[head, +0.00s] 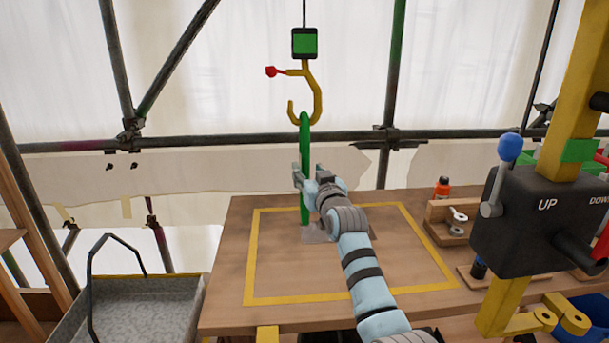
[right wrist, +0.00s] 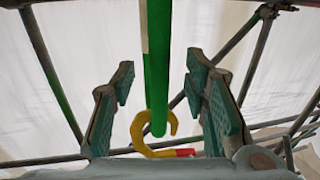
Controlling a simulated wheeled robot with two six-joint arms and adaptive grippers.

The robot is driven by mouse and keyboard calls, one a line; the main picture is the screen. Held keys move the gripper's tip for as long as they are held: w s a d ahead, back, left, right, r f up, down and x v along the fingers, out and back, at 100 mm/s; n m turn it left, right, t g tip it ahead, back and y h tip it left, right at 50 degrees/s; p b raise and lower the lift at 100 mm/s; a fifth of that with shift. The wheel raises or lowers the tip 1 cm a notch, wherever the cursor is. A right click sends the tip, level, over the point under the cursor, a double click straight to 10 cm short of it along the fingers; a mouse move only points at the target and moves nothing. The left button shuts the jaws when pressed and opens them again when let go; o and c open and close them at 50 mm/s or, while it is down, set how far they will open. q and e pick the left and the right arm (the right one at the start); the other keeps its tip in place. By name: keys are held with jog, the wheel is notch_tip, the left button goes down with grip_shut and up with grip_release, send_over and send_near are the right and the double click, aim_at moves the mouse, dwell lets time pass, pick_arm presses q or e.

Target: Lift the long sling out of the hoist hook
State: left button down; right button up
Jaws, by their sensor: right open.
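The hoist hook (head: 318,92) is yellow and hangs under a black block with a green face (head: 304,44). The long sling (head: 305,140) is a green strap that hangs from the hook's curve down to about the tabletop. My right gripper (head: 307,177) is at the sling, below the hook and above the table. In the right wrist view the sling (right wrist: 157,60) runs between the two spread fingers (right wrist: 160,80), with a visible gap on each side. The hook (right wrist: 150,140) shows there at the sling's end. My left gripper is out of view.
The wooden table (head: 225,290) carries a yellow taped square (head: 250,270). A black UP/DOWN control box (head: 530,225) with a blue-knobbed lever stands at right. A grey tub (head: 140,305) stands at left. Scaffold poles cross behind.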

jog(key=shift+w+a+f+b, duration=0.1)
jog(key=shift+w+b, duration=0.05)
jog(key=shift+w, duration=0.4)
jog(key=shift+w+a+f+b, duration=0.1)
jog(key=shift+w+b, duration=0.05)
jog(key=shift+w, duration=0.4)
jog(key=shift+s+r, duration=0.1)
jog(key=shift+r, duration=0.05)
jog(key=shift+c, duration=1.1)
grip_shut()
jog(key=shift+r, duration=0.1)
